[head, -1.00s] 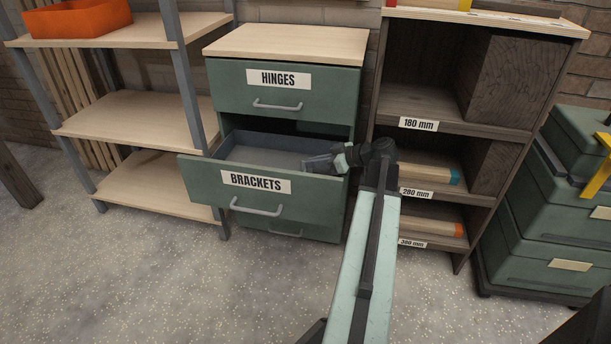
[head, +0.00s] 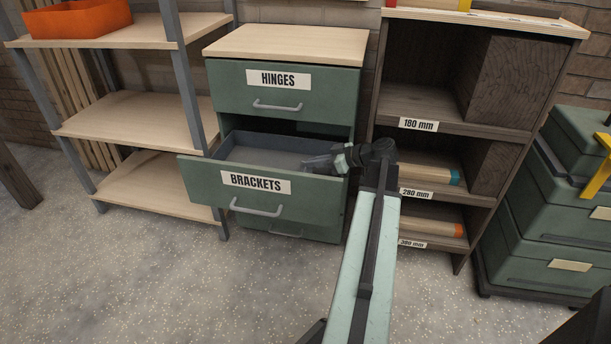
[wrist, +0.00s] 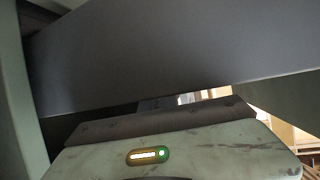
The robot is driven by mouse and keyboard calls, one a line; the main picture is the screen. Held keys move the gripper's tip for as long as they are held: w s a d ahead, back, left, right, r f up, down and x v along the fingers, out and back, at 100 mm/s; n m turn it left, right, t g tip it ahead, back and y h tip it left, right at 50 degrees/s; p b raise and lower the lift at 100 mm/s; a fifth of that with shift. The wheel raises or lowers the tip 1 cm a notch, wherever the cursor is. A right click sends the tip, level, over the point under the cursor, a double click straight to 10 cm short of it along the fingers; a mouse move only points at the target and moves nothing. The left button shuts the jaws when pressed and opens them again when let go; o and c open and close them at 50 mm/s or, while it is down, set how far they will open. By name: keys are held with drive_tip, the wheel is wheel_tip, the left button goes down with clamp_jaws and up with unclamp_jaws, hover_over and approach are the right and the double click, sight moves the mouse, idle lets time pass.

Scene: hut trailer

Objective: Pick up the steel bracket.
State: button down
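The middle drawer (head: 262,208), labelled BRACKETS, is pulled out of the green cabinet. My gripper (head: 316,162) reaches in from the right over the drawer's right side, its grey fingers pointing left at about rim height. I cannot tell whether the fingers are apart or closed. No steel bracket can be made out in either view; the front panel and my gripper hide part of the drawer's inside. The wrist view is filled by a dark grey panel and a pale green housing with a lit green lamp, and shows no bracket.
The closed HINGES drawer (head: 285,90) is above the open one. An open shelf rack (head: 135,110) stands left, and a dark wooden shelf unit (head: 480,125) stands close to the right of the cabinet. Green stacked boxes (head: 545,225) are far right. The floor in front is clear.

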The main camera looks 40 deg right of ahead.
wheel_tip(320, 180, up, 13)
drive_tip(key=p, duration=1.3)
drive_tip(key=s+d, duration=0.3)
drive_tip(key=s, duration=0.5)
drive_tip(key=s+d, duration=0.3)
drive_tip(key=s, duration=0.6)
drive_tip(key=shift+d+f+b, duration=0.15)
drive_tip(key=shift+f+b, duration=0.25)
drive_tip(key=shift+b, duration=0.05)
